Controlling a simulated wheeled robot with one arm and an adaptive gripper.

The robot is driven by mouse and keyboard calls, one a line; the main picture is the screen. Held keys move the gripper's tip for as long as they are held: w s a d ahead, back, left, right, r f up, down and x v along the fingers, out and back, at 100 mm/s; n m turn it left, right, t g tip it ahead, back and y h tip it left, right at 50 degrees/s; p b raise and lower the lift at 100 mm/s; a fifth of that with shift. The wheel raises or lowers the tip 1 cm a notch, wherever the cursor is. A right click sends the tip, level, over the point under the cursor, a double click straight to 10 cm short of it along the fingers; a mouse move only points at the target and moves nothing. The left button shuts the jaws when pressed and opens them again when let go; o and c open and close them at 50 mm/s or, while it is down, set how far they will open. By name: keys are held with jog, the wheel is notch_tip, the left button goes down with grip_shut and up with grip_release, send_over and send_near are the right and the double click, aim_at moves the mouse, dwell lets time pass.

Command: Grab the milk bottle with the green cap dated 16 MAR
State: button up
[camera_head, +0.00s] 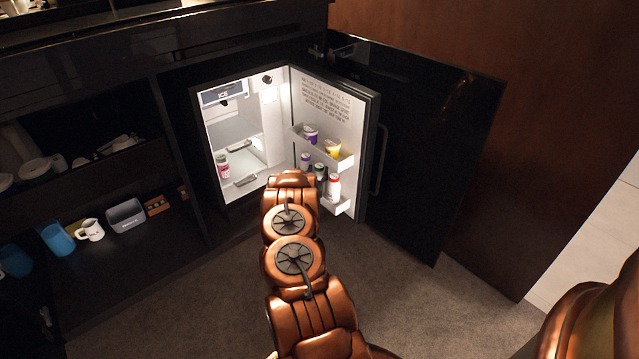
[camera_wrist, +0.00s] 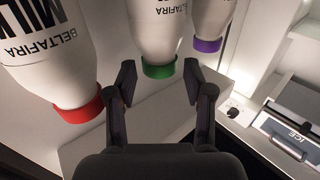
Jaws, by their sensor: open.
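The milk bottle with the green cap (camera_wrist: 160,30) shows upside down in the wrist view, its cap pointing toward my gripper. My gripper (camera_wrist: 159,82) is open and empty, one finger on each side of the green cap's line. I cannot tell whether the fingers touch it. A red-capped milk bottle (camera_wrist: 50,60) is at its left and a purple-capped one (camera_wrist: 208,20) at its right. No date is readable. In the head view the green-capped bottle (camera_head: 319,171) stands in the fridge door's lower shelf, partly behind my arm, which hides my gripper.
The fridge (camera_head: 207,142) is open, its door (camera_head: 360,110) swung right. Yogurt cups (camera_head: 332,149) sit in the upper door shelf. A can (camera_head: 223,166) stands inside. An ice compartment (camera_wrist: 295,133) lies right in the wrist view. The carpet in front is clear.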

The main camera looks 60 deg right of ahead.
jog(key=shift+x, duration=1.1)
jog(key=shift+c, duration=0.3)
grip_shut()
